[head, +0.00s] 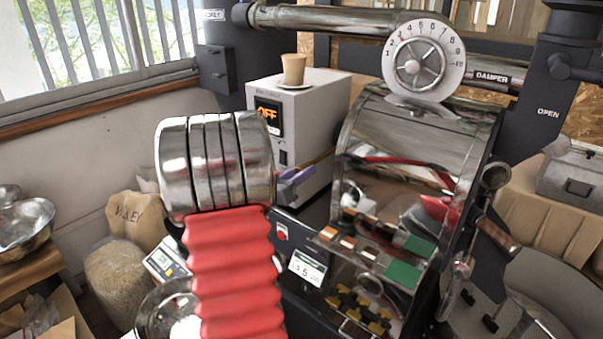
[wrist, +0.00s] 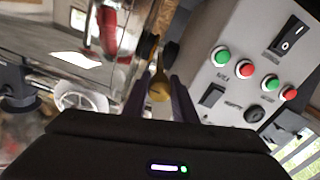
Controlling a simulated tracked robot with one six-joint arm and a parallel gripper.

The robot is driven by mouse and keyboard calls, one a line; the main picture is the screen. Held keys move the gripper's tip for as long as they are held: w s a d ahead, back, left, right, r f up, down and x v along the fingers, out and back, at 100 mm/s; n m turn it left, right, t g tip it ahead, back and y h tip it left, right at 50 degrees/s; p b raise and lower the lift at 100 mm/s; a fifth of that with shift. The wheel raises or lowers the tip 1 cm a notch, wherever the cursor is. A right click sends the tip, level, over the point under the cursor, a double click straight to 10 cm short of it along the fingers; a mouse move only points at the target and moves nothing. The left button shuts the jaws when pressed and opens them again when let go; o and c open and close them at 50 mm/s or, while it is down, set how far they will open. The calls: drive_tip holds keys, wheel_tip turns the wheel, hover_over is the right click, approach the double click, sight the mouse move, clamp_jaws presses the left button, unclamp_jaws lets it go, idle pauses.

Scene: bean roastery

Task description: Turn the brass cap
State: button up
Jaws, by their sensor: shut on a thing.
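The brass cap (wrist: 159,90) shows in the wrist view as a small golden piece between the two dark purple fingers of my gripper (wrist: 159,98). The fingers stand on either side of it, and my gripper is shut on it. In the head view my gripper (head: 293,179) shows only as purple finger parts beside the white control box (head: 316,130). My own arm's red bellows and steel rings cover much of that area, and I cannot make out the cap there.
A grey panel (wrist: 235,75) with red and green buttons and a rocker switch lies close right of my fingers in the wrist view. The shiny roaster drum (head: 412,150) stands right of my arm. A cup (head: 294,68) on a saucer sits on the control box.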

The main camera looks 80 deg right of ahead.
drive_tip(key=o, duration=1)
drive_tip(key=shift+o, duration=0.2)
drive_tip(key=shift+w+a, duration=0.1)
drive_tip(key=v, duration=1.3)
drive_tip(key=shift+w+a, duration=0.15)
drive_tip(key=shift+a, duration=0.15)
